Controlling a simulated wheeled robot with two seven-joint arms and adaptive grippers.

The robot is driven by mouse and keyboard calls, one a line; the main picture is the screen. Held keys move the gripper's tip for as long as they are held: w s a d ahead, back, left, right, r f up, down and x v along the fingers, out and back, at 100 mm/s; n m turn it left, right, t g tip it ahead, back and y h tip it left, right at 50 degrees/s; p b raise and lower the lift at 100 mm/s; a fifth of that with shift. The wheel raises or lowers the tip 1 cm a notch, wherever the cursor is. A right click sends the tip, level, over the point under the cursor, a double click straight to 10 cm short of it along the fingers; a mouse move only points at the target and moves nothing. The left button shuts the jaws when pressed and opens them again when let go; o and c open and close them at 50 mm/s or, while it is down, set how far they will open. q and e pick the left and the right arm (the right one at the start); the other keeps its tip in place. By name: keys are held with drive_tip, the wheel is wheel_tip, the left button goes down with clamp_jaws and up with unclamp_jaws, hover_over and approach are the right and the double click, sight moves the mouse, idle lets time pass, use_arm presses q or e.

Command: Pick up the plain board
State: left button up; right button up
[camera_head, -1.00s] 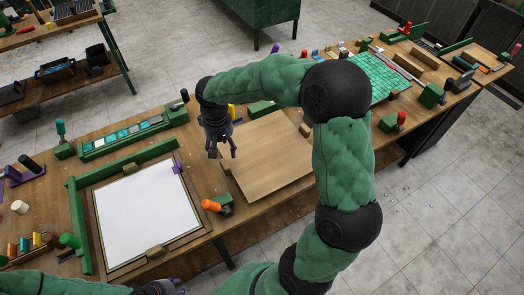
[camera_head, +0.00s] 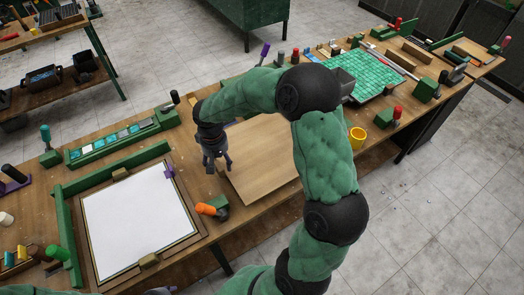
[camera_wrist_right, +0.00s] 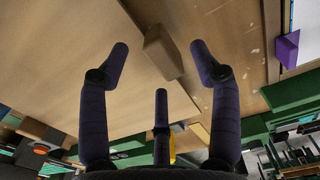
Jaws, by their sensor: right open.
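The plain board (camera_head: 265,172) is a flat light-brown wooden panel lying on the bench right of the white sheet. My right arm hides part of its right side. My right gripper (camera_head: 216,168) is over the board's left edge, fingers pointing down. Only a sliver of my left gripper (camera_head: 160,291) shows at the bottom of the head view.
A white sheet (camera_head: 135,220) lies in a frame left of the board. An orange-handled tool (camera_head: 206,209) lies by the board's near left corner. A tile rack (camera_head: 115,140) stands behind the frame.

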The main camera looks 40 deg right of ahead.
sight(220, 165)
drive_tip(key=f, duration=0.3)
drive_tip(key=shift+w+d+f, duration=0.1)
drive_tip(key=shift+d+f, duration=0.1)
drive_tip(key=shift+r, duration=0.1)
clamp_jaws()
